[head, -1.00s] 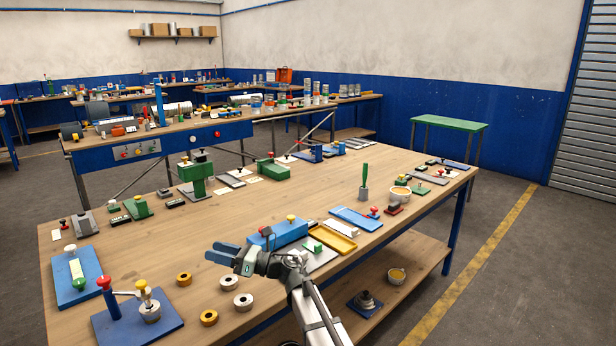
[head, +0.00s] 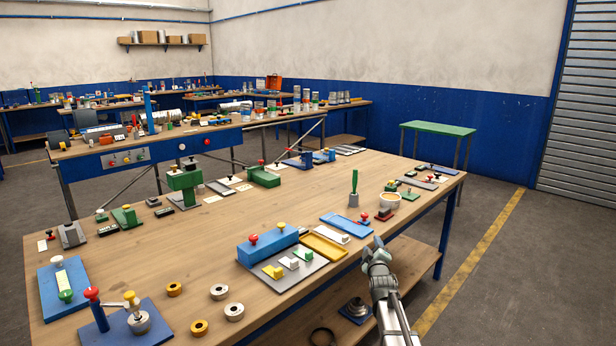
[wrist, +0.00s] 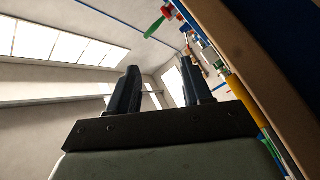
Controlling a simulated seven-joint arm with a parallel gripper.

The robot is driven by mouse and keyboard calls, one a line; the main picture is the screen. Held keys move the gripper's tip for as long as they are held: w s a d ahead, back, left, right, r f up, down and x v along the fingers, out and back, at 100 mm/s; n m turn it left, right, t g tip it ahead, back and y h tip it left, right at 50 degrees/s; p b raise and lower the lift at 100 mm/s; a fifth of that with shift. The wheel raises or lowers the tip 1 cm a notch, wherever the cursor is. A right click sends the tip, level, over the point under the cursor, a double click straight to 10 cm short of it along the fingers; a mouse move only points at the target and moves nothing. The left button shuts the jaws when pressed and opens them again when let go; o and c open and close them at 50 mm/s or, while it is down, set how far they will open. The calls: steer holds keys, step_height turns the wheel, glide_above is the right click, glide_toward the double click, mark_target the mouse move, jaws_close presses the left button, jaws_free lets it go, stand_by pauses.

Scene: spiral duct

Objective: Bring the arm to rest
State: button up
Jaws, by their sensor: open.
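My gripper (head: 377,243) is raised at the front edge of the wooden workbench (head: 320,195), right of the yellow tray in the head view. In the wrist view my gripper (wrist: 162,85) has its two dark fingers apart with nothing between them. The wrist view looks across at the wall and ceiling panels, with the bench tilted along the right side. My forearm comes up from the lower right of the head view and hides part of the lower shelf.
Near my gripper lie a yellow tray (head: 325,247), a blue block with knobs (head: 268,244), a grey plate with small blocks (head: 271,283) and a blue plate (head: 346,226). Several rings lie front left. A cup (head: 390,200) stands behind. The floor to the right is clear.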

steer(key=s+a+f+m+g, duration=0.15)
steer(key=s+f+g, duration=0.25)
steer(key=s+f, duration=0.7)
steer(key=s+f+m+g, duration=0.2)
steer(key=s+f+g, duration=0.3)
steer(key=f, duration=1)
steer(key=s+a+f+m+g, duration=0.1)
steer(key=s+f+m+g, duration=0.15)
steer(key=s+f, duration=0.85)
steer(key=s+a+f+m+g+y, duration=0.1)
steer(key=s+f+g, duration=0.4)
steer(key=s, duration=0.5)
steer(key=s+a+f+m+g, duration=0.1)
steer(key=s+f+g, duration=0.1)
steer(key=s+f, duration=0.6)
steer(key=s+r+m+g, duration=0.1)
steer(key=s+g, duration=0.5)
steer(key=s, duration=1.8)
steer(key=shift+s+a+m+g, duration=0.2)
steer(key=shift+a+m+g, duration=0.2)
steer(key=shift+m, duration=0.4)
steer(key=shift+r, duration=0.1)
